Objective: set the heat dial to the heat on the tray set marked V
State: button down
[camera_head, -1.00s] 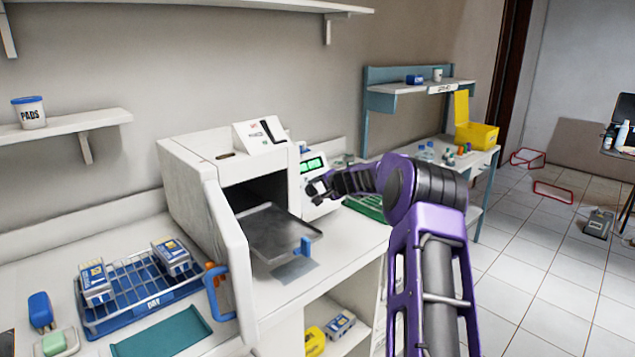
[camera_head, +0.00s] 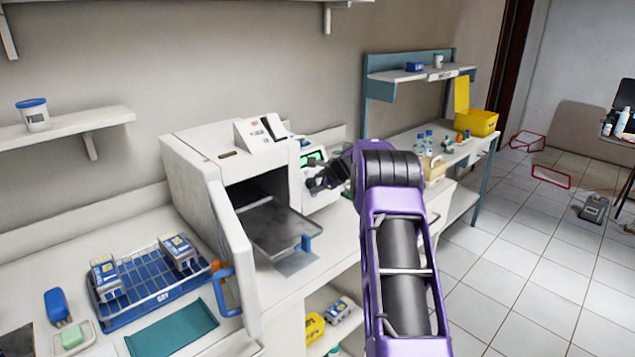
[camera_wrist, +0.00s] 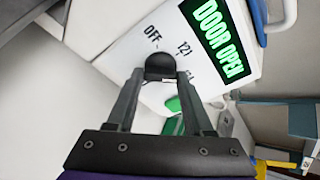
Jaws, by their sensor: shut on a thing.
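The heat dial (camera_wrist: 160,65) is a black knob on the white control panel (camera_wrist: 118,58). "OFF" and "121" are printed around it; other marks are hidden by my gripper. My gripper (camera_wrist: 160,76) is shut on the dial, one finger on each side. In the head view my gripper (camera_head: 316,184) is at the front of the white steriliser (camera_head: 215,150), below its green display (camera_head: 313,159). The display (camera_wrist: 219,38) reads "DOOR OPEN". Two white and blue tray sets (camera_head: 106,278) (camera_head: 178,250) stand in a blue wire rack (camera_head: 150,290); I cannot read their marks.
The steriliser door (camera_head: 232,255) stands open, with a metal tray (camera_head: 285,232) sticking out. A teal mat (camera_head: 172,328) lies on the counter. More packs (camera_head: 338,310) sit on the shelf below. A bench with a yellow box (camera_head: 478,122) stands beyond my arm.

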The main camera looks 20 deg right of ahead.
jog(key=shift+m, duration=1.3)
jog(key=shift+y, duration=0.3)
jog(key=shift+c, duration=1.6)
grip_release()
jog(key=shift+r, duration=0.1)
jog(key=shift+s+d+r, duration=0.1)
jog(key=shift+s+r, duration=0.1)
jog(key=shift+s, duration=0.05)
jog(key=v, duration=1.6)
jog(key=shift+r+b, duration=0.45)
